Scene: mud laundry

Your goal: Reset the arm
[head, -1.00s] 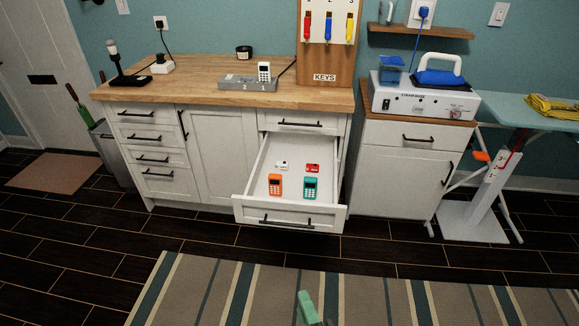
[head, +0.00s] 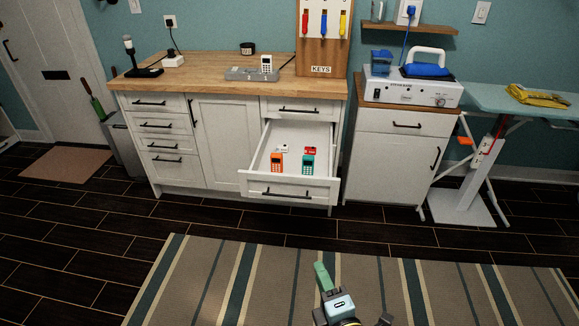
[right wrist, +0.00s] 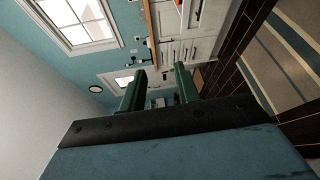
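My right gripper (head: 323,276) shows at the bottom of the head view, over the striped rug, with one green finger clear to see. In the right wrist view its two green fingers (right wrist: 159,88) stand apart with nothing between them. It is well in front of the open drawer (head: 289,194) and touches nothing that I can see. My left gripper is not in view.
The pulled-out drawer holds an orange handset (head: 277,162), a teal handset (head: 308,164) and smaller red and white items. A wooden counter (head: 205,86), a side cabinet (head: 392,165) and an ironing board (head: 500,100) line the wall. The rug (head: 240,275) is clear.

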